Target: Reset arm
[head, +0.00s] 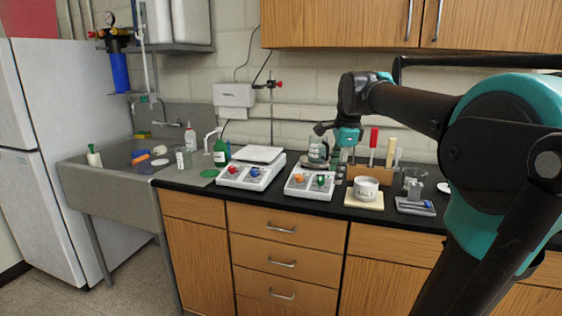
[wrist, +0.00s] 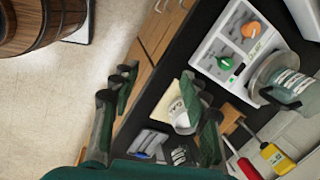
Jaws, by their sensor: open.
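My arm reaches in from the right in the head view, bent over the black counter (head: 270,193). My gripper (head: 338,160) hangs above the back of the counter, near a glass vessel (head: 318,150) and a wooden block with upright tools. In the wrist view my gripper (wrist: 160,105) shows its fingers spread apart, with nothing between them but the background. Below the fingers lie a white cup (wrist: 182,118) and the counter's edge. The cup marked SALT (head: 366,188) stands on a pale yellow square pad (head: 364,202) in the head view.
Two white stations with coloured knobs (head: 251,174) (head: 310,184) stand on the counter. A small grey scale (head: 415,206) and a glass beaker (head: 414,176) are at the right. A sink (head: 112,172) and white fridge (head: 60,130) stand left. Wooden cabinets (head: 400,22) hang above.

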